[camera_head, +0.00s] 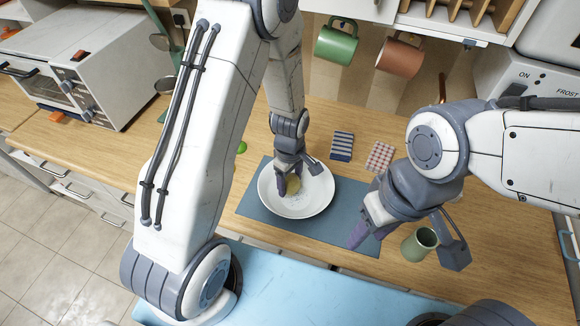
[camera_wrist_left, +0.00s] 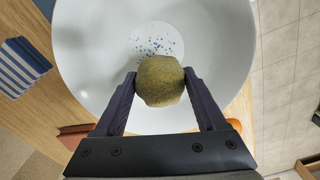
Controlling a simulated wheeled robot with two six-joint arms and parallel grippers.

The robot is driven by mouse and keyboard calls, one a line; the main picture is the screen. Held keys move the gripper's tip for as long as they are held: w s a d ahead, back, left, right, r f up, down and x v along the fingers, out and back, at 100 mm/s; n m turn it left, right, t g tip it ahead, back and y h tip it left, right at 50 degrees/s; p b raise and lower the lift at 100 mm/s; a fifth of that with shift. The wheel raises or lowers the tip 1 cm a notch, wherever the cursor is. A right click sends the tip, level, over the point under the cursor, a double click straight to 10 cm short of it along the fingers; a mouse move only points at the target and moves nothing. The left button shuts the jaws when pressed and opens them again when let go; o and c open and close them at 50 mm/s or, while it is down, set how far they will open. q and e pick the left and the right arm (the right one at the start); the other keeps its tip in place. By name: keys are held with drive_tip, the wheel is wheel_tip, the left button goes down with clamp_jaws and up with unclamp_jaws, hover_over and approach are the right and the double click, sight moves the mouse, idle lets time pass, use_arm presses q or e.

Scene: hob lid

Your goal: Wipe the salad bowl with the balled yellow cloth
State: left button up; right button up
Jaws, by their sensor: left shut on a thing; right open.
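The white salad bowl (camera_head: 318,203) stands on a blue-grey mat (camera_head: 255,204) on the wooden counter. Its bowl floor carries a patch of blue specks (camera_wrist_left: 152,44) in the left wrist view. My left gripper (camera_head: 288,187) is shut on the balled yellow cloth (camera_head: 294,184) inside the bowl's outline. The cloth (camera_wrist_left: 160,80) sits between both fingertips in the left wrist view, just beside the specks; whether it touches the bowl is unclear. My right gripper (camera_head: 406,248) is open, right of the bowl.
A green cup (camera_head: 419,244) shows between my right gripper's fingers, apparently not held. A blue striped cloth (camera_head: 342,146) and a red checked cloth (camera_head: 380,157) lie behind the bowl. Green (camera_head: 336,42) and terracotta (camera_head: 400,56) mugs hang at the back. A toaster oven (camera_head: 90,65) stands left.

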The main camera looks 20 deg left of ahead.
sight(290, 179)
use_arm(q)
drive_tip(key=shift+r+p, duration=1.55)
drive_tip(key=shift+r, duration=0.65)
